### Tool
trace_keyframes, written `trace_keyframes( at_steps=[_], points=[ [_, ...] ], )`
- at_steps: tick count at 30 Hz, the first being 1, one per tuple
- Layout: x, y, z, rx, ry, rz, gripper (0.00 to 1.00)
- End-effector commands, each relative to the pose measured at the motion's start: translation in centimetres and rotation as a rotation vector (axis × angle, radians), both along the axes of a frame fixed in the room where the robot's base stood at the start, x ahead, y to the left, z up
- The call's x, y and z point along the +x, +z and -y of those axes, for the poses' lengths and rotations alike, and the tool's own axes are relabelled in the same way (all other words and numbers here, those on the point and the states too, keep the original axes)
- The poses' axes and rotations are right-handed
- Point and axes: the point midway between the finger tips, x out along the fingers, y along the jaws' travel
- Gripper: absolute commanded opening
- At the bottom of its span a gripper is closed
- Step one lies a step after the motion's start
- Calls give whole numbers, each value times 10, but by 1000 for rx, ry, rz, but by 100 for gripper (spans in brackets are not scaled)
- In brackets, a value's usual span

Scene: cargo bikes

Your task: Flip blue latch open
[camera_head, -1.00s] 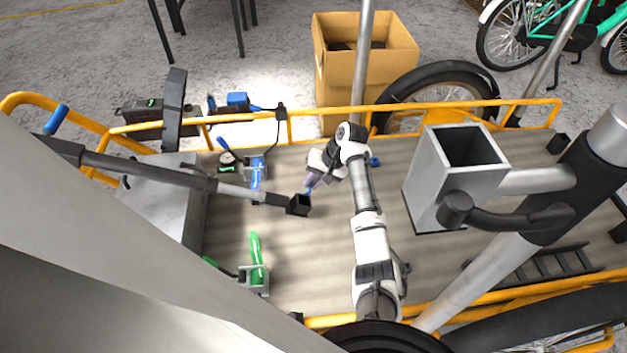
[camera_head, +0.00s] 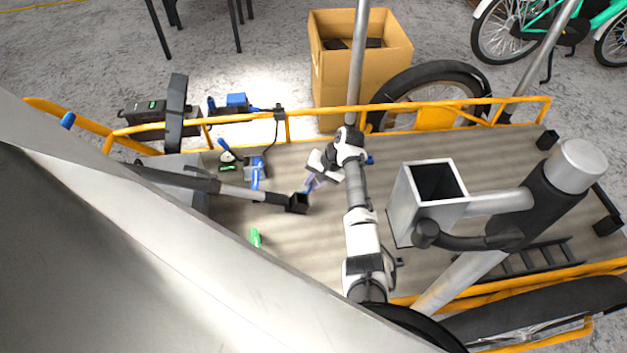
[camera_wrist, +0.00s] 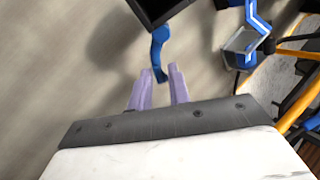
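A blue lever (camera_head: 308,187) extends from the black square socket at the end of the dark bar over the cargo bed. In the wrist view this blue lever (camera_wrist: 157,48) hangs from the black socket (camera_wrist: 157,8), its free end between or just beyond my fingertips. My gripper (camera_head: 317,181) has purple fingers, and in the wrist view the gripper (camera_wrist: 160,72) is open, its fingers apart. I cannot tell whether they touch the lever. Another blue latch (camera_head: 256,173) on a grey mount stands further left; this second latch also shows in the wrist view (camera_wrist: 254,22).
An orange rail (camera_head: 330,108) edges the bed. A grey square tube (camera_head: 428,203) stands to the right of my arm, and a cardboard box (camera_head: 335,75) is behind the rail. A green latch (camera_head: 255,238) is partly hidden. The bed's middle is mostly bare.

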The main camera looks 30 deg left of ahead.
Motion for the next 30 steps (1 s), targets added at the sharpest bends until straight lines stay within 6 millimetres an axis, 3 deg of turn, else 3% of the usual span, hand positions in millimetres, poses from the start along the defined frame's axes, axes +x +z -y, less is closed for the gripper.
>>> trace_keyframes(
  at_steps=[1,3,14,17,30],
  points=[
    [0,0,0,0,0,0,26],
    [0,0,0,0,0,0,35],
    [1,5,2,0,1,0,35],
    [4,17,7,0,0,1,35],
    [25,102,45,-1,1,2,35]
  ],
)
